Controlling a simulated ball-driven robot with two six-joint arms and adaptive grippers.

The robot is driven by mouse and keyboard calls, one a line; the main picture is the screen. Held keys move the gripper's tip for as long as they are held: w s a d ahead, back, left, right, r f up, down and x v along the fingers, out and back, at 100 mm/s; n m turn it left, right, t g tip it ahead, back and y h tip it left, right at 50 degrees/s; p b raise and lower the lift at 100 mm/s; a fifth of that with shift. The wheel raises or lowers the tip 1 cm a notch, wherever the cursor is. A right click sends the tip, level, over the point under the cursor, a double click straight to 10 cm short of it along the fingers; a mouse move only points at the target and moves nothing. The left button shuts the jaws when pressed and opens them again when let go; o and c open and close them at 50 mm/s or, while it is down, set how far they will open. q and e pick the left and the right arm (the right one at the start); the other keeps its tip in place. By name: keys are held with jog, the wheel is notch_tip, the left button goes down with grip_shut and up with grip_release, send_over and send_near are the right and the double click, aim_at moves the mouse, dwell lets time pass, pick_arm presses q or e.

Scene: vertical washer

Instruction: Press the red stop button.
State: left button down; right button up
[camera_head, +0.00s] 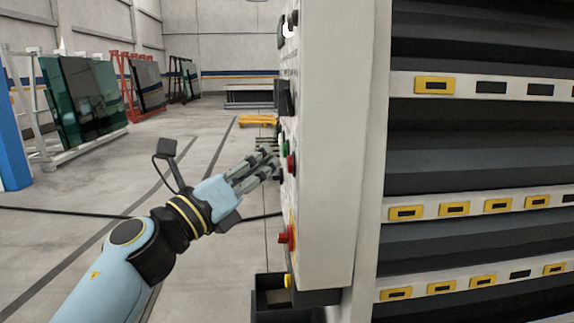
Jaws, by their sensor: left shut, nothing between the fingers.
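The grey control panel (325,150) is seen nearly edge-on, with its buttons on its left face. A red button (291,164) sticks out just below a green button (285,147). A larger red knob (286,236) sticks out lower on the same face. My left gripper (271,163) is shut and empty, its fingertips pointing at the panel right beside the upper red button. I cannot tell whether the fingertips touch it or the panel. Labels on the buttons cannot be read. My right gripper is not in view.
A yellow knob (288,281) is at the panel's lower end, above a dark box (270,297). Dark slatted racking with yellow tags (405,213) fills the right side. Glass racks (85,100) stand at the back left. The floor to the left is mostly clear.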

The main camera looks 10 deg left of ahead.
pick_arm(q)
jog(key=shift+a, duration=0.1)
jog(key=shift+s+a+b, duration=0.2)
jog(key=shift+s+a, duration=0.05)
jog(key=shift+a, duration=0.55)
jog(key=shift+s+a+b, duration=0.15)
jog(key=shift+s+a, duration=0.1)
jog(key=shift+a, duration=0.6)
jog(key=shift+s+a+b, duration=0.2)
jog(key=shift+s+a, duration=0.05)
jog(key=shift+a, duration=0.55)
